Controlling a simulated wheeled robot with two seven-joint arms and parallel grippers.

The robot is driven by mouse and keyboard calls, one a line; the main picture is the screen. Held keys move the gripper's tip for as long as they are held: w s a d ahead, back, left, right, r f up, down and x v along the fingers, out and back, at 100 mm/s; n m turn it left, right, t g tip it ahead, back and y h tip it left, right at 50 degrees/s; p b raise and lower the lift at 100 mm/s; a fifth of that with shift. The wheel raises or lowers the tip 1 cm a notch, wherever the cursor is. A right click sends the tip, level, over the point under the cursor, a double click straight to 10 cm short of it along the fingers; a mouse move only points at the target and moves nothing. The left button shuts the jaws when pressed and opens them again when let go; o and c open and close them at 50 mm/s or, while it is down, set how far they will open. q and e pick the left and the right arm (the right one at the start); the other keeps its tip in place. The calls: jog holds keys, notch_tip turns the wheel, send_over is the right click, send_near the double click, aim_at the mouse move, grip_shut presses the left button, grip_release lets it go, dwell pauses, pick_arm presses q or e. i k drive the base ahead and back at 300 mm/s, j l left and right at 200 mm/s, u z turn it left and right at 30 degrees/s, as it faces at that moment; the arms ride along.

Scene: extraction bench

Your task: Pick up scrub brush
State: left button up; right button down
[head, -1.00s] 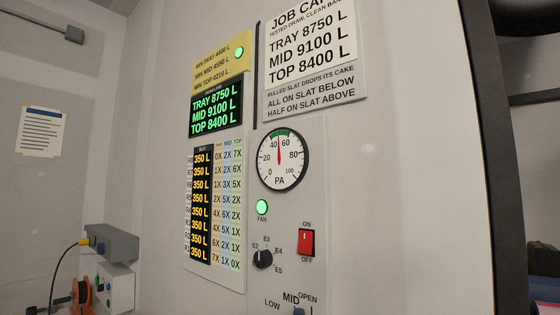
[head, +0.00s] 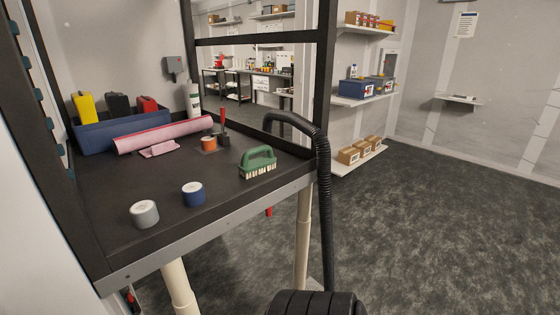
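The scrub brush (head: 259,161) has a green handle and pale bristles. It sits on the dark bench top (head: 130,190), close to its right front edge, bristles down. Neither of my grippers shows in the head view, and nothing is touching the brush.
A grey roll (head: 144,214) and a blue roll (head: 193,194) stand near the front edge. A pink roll (head: 158,138) leans by a blue bin (head: 95,135). A black hose (head: 325,200) hangs just right of the brush beside a frame post. Open floor (head: 450,220) lies right.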

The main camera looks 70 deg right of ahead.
aim_at(247, 169)
jog(key=z, duration=2.2)
